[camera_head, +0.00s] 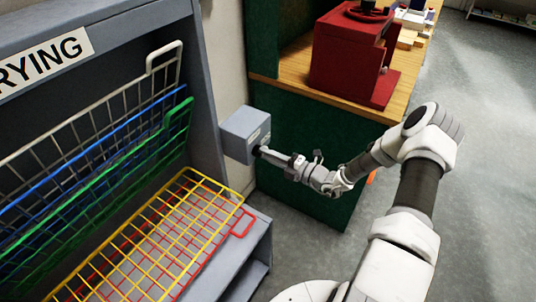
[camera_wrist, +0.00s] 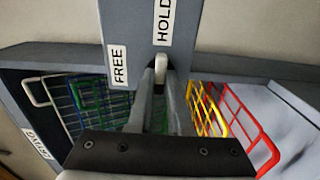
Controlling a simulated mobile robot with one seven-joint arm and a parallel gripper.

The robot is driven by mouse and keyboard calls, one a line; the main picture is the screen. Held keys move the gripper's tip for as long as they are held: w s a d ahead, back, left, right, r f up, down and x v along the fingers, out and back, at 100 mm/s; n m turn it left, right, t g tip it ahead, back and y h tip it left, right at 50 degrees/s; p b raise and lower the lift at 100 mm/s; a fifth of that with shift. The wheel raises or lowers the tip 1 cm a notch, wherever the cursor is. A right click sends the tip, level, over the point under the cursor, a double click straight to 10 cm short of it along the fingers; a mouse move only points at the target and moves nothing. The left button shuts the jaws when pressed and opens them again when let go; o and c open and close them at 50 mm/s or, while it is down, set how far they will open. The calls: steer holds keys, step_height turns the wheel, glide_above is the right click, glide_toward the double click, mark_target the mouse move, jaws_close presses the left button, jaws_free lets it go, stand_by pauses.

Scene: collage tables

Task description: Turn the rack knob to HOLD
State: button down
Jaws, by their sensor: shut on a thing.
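A grey box (camera_head: 246,134) is mounted on the side of the drying rack (camera_head: 208,95) in the head view. In the wrist view the box (camera_wrist: 140,25) carries a FREE label (camera_wrist: 118,66) at the left and a HOLD label (camera_wrist: 164,22) at the top. The pale rack knob (camera_wrist: 161,67) shows below HOLD and right of FREE. My gripper (camera_head: 263,152) reaches the box face from the right. In the wrist view its fingers are shut on the knob, one on each side. The fingers hide much of the knob; its exact setting is hard to tell.
Yellow (camera_head: 160,240), red (camera_head: 243,223), green (camera_head: 188,120), blue (camera_head: 150,112) and white (camera_head: 165,56) wire racks fill the unit on the left. A red machine (camera_head: 345,55) stands on a wooden-topped green counter (camera_head: 300,150) behind my arm. Grey floor is open at the right.

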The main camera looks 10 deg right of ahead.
steer(key=c, duration=0.8)
jaws_free()
steer(key=shift+c, duration=0.2)
steer(key=v, duration=1.7)
steer(key=shift+s+b, duration=0.2)
steer(key=shift+b, duration=0.2)
steer(key=shift+d+r, duration=0.1)
steer(key=shift+r, duration=0.05)
